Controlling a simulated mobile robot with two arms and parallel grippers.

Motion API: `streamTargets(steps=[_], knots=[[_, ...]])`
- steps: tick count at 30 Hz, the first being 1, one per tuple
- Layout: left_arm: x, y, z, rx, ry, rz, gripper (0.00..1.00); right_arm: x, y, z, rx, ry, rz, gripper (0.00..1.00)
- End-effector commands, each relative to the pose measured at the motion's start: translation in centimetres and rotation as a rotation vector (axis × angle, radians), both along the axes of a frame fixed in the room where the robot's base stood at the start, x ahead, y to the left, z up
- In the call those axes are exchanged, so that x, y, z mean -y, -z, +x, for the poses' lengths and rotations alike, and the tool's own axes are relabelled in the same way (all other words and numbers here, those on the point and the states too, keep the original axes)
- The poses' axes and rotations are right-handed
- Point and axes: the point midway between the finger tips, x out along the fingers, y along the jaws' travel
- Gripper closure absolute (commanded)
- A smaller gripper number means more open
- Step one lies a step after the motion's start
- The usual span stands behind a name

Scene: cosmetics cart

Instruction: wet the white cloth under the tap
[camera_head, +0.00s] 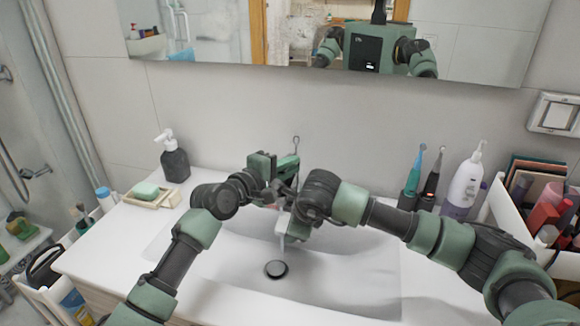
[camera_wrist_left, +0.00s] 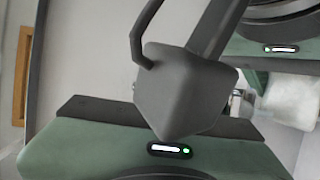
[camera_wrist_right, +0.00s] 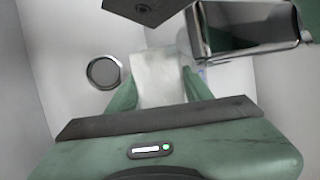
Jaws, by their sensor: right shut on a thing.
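The white cloth (camera_head: 283,224) hangs over the sink basin (camera_head: 330,272). My right gripper is shut on it; the right wrist view shows the cloth (camera_wrist_right: 157,78) between its green fingers (camera_wrist_right: 160,92). The chrome tap (camera_wrist_right: 245,28) is close by, above and right of the cloth in that view. In the head view the arms mostly hide the tap. My left gripper (camera_head: 280,172) is behind the basin, around the tap's top. A dark grey block covers the middle of the left wrist view, and the left fingertips are hidden. I cannot tell whether water runs.
The round drain (camera_head: 276,269) is below the cloth. A soap dispenser (camera_head: 174,160) and soap dish (camera_head: 152,194) stand at left. Toothbrushes (camera_head: 415,172), a white bottle (camera_head: 464,186) and a full organizer (camera_head: 497,208) stand at right. The mirror (camera_head: 300,50) is behind.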

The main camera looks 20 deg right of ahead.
Motion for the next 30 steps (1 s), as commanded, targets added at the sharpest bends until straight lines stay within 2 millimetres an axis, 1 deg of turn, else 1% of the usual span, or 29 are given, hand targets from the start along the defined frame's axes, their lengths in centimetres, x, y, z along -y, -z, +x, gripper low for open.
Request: streamTargets(steps=[1, 2, 11, 16, 20, 27, 30], knots=[[0.0, 0.1, 0.0, -0.002, 0.001, 0.001, 0.76, 0.0, 0.0, 0.0, 0.0, 0.0, 0.0, 0.82], [0.0, 0.1, 0.0, -0.002, 0.001, 0.001, 0.67, 0.0, 0.0, 0.0, 0.0, 0.0, 0.0, 0.82], [0.0, 0.0, 0.0, 0.0, 0.0, 0.0, 0.67, 0.0, 0.0, 0.0, 0.001, 0.0, 0.0, 0.82], [-0.9, -0.1, -0.5, 0.001, 0.0, -0.002, 0.67, 0.0, 0.0, 0.0, 0.001, 0.0, 0.0, 0.82], [-2.5, -0.4, -1.5, 0.001, -0.001, -0.002, 0.67, 0.0, 0.0, 0.0, 0.001, 0.0, 0.0, 0.82], [-6.7, -1.2, -4.2, 0.001, -0.001, -0.001, 0.67, 0.0, 0.0, 0.0, 0.001, 0.0, 0.0, 0.82], [-8.1, -1.5, -5.2, 0.0, -0.001, 0.001, 0.67, 0.0, 0.0, 0.0, 0.001, 0.0, 0.0, 0.82]])
